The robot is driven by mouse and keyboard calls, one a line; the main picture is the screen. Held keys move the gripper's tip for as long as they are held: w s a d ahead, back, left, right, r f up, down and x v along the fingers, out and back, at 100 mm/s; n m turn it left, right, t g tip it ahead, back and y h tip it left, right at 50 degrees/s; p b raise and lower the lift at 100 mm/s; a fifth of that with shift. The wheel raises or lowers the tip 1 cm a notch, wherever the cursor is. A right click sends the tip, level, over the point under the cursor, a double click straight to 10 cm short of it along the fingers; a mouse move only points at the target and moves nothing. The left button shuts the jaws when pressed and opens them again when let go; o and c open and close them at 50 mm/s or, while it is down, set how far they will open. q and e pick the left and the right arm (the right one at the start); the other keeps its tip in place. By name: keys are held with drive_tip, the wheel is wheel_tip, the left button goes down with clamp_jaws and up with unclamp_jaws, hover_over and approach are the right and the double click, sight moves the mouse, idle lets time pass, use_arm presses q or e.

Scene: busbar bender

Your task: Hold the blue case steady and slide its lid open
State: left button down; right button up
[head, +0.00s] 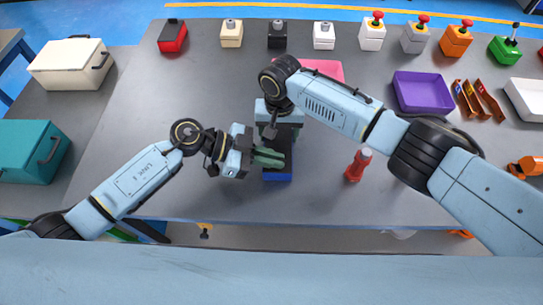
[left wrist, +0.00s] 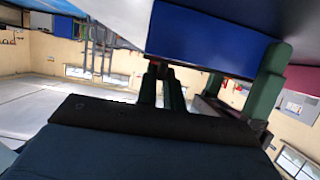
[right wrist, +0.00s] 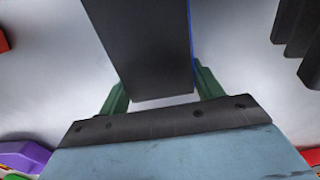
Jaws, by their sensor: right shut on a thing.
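The blue case (head: 278,177) lies on the grey table in front of me, with a dark top; its blue side fills the upper part of the left wrist view (left wrist: 205,42). My right gripper (head: 277,122) reaches down from behind and is shut on the case, one green finger on each side of its dark body in the right wrist view (right wrist: 160,90). My left gripper (head: 272,157) comes in from the left at the case's near part.
A red bottle-like object (head: 358,165) stands right of the case. A pink item (head: 322,69) lies behind my right gripper. A purple tray (head: 422,92) and orange brackets (head: 478,100) are at the right. Several small coloured boxes line the back edge.

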idle(0.3)
use_arm(q)
drive_tip(key=s, duration=0.8)
drive_tip(key=shift+s, duration=0.35)
drive_tip(key=c, duration=1.5)
unclamp_jaws()
drive_tip(key=shift+w, duration=0.1)
drive_tip(key=v, duration=1.2)
